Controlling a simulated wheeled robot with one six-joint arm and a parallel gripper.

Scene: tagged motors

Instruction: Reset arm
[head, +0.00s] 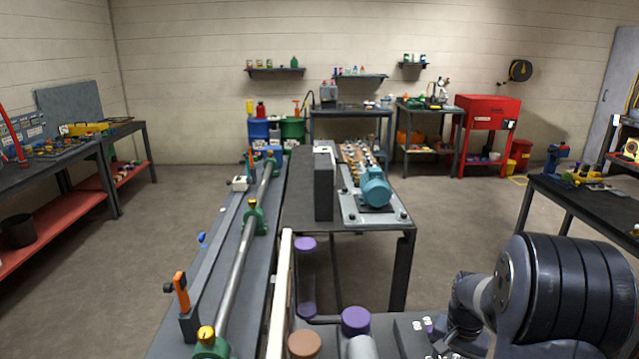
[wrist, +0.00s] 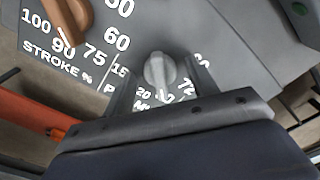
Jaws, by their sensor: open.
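My arm (head: 560,295) shows at the lower right of the head view, with dark ribbed and grey links. My gripper (wrist: 162,82) is in the wrist view, with its dark fingers apart. They lie on either side of a small grey knob (wrist: 160,70) on a grey panel (wrist: 225,35). I cannot tell whether they touch the knob. The numbers around it are partly hidden by the gripper. A brown-orange knob (wrist: 70,15) with a white pointer sits at the upper left, by a scale marked "STROKE %". The gripper does not show clearly in the head view.
A long bench with a metal shaft (head: 238,262) runs along the left of centre. A teal motor (head: 375,187) stands on the middle table. A workbench (head: 585,205) stands at right, and a red cabinet (head: 488,118) behind. Open floor (head: 455,215) lies between them.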

